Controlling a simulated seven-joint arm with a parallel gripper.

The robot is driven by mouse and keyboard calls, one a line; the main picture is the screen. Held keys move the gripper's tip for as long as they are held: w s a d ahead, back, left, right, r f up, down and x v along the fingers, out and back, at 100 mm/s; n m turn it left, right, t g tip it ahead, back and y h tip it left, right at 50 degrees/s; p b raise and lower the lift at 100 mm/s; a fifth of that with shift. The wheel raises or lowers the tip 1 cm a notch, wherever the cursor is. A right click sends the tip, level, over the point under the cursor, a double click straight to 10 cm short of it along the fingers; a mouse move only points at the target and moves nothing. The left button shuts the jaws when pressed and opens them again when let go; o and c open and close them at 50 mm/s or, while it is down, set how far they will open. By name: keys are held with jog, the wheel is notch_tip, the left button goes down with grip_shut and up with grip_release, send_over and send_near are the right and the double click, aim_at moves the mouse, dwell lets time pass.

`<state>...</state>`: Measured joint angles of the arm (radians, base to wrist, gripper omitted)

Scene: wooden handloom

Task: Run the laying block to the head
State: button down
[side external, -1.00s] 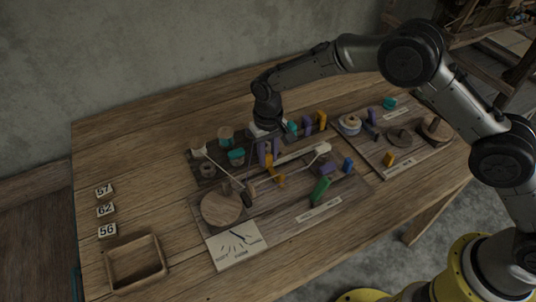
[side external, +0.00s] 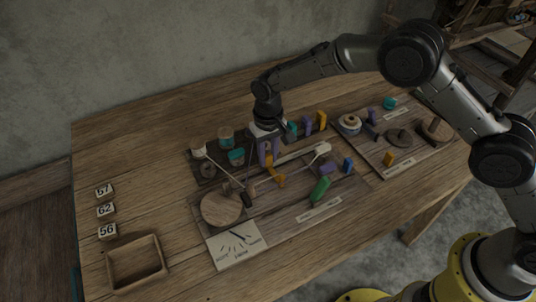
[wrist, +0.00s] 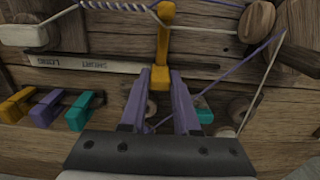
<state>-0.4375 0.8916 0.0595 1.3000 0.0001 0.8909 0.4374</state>
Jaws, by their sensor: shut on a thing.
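The yellow-orange block (wrist: 161,78), which I take for the laying block, has an upright arm (wrist: 164,38) reaching to the twisted cord. It also shows in the side view (side external: 279,181). My gripper (wrist: 161,76) has purple fingers and is shut on this block at its fingertips. In the side view my gripper (side external: 269,163) stands over the middle board. The twisted cord (wrist: 110,8) runs past the block's arm, and a purple strand (wrist: 240,70) runs off to the right. Which end is the head I cannot tell.
Yellow (wrist: 16,104), purple (wrist: 47,108) and teal (wrist: 82,110) pegs stand in a row beside the fingers. A green block (side external: 320,190) and wooden disc (side external: 221,208) sit on the board.

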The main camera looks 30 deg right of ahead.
dwell(0.3)
jog(key=a, duration=0.7)
jog(key=shift+a+r, duration=0.1)
jog(key=shift+a, duration=0.2)
jog(key=c, duration=0.6)
grip_release()
jog(key=shift+c, duration=0.2)
jog(key=shift+r, duration=0.15)
notch_tip(320, 180, up, 14)
jog(key=shift+f, duration=0.25)
